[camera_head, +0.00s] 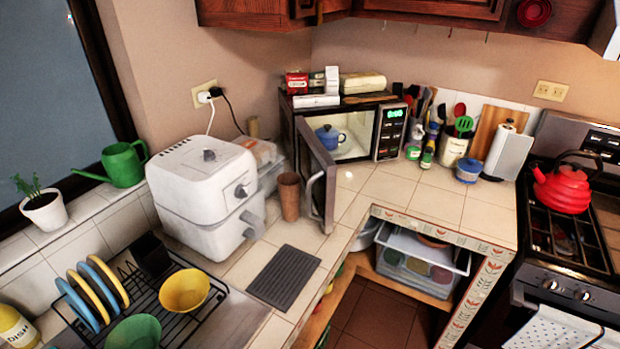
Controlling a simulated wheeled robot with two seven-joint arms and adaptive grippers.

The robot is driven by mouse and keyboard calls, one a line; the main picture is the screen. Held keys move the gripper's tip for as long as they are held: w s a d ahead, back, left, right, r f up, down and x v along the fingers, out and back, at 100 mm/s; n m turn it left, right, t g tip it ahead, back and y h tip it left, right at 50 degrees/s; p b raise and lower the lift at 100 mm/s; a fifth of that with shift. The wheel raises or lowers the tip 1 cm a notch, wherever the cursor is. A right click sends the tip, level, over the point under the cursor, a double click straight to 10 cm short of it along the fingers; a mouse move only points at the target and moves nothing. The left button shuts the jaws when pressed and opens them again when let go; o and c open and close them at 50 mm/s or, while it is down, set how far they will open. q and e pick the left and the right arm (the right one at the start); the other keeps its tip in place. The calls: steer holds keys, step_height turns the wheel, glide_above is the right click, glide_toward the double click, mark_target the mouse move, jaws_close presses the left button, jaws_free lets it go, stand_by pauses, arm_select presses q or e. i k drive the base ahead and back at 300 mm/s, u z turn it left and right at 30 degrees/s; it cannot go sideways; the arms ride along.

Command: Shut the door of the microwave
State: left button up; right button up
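The microwave (384,130) stands in the back corner of the tiled counter, with a lit green display on its right panel. Its door (317,172) is swung wide open toward the front left, with the handle on its outer side. A blue pot (329,139) with a lid sits inside the lit cavity. Neither of my grippers shows in the head view.
A white air fryer (205,190) and a brown cup (289,196) stand left of the door. Several packages (330,85) lie on top of the microwave. The counter (405,191) in front of the cavity is mostly clear. A red kettle (566,187) sits on the stove.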

mark_target(316, 168)
steer(key=k, duration=1)
steer(key=z, duration=0.6)
steer(key=i, duration=1.05)
steer(key=u, duration=0.9)
steer(key=i, duration=0.65)
steer(key=u, duration=0.7)
